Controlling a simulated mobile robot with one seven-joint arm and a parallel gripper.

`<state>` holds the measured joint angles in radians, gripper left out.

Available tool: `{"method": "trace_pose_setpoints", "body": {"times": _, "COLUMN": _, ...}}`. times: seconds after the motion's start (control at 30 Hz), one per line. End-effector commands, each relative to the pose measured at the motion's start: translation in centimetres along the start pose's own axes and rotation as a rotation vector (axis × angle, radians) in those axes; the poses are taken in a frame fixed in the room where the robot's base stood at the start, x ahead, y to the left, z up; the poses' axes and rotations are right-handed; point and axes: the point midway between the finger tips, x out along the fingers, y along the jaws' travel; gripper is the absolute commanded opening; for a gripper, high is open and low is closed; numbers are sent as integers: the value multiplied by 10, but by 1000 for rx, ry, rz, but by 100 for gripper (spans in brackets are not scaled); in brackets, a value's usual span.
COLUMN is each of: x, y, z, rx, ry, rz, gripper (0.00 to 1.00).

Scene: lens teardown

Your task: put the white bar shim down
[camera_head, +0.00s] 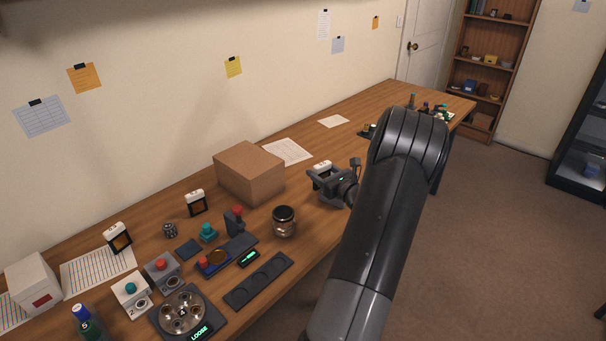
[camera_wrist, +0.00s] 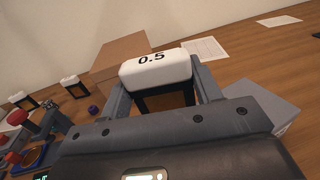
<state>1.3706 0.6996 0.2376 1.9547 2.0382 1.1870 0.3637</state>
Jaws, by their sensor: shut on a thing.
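The white bar shim (camera_wrist: 156,70), marked 0.5, sits between the two fingers of my gripper (camera_wrist: 160,98) in the wrist view. A dark frame hangs below its white top. In the head view my gripper (camera_head: 326,184) is at the middle of the bench, right of the cardboard box, with a bit of the white shim (camera_head: 322,165) showing between its fingers. The gripper is shut on the shim. Whether the shim's lower edge touches the bench is hidden by the gripper. Two similar white-topped pieces stand on the bench, one (camera_head: 196,203) near the box and one (camera_head: 118,238) farther left.
The cardboard box (camera_head: 249,172) stands close to the left of my gripper. A glass jar (camera_head: 284,222) stands nearer the front edge. A grey block (camera_wrist: 268,104) lies just right of the gripper in the wrist view. Paper sheets (camera_head: 288,152) lie behind. The left bench is crowded.

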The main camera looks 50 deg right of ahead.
Motion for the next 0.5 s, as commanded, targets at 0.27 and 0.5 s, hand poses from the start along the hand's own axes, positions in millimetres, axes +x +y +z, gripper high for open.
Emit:
{"method": "trace_pose_setpoints", "body": {"times": 0.27, "x": 60, "y": 0, "z": 50, "rx": -6, "ry": -4, "rz": 90, "gripper": 35}}
{"method": "trace_pose_setpoints", "body": {"times": 0.5, "x": 131, "y": 14, "z": 110, "rx": -3, "ry": -2, "rz": 171, "gripper": 35}}
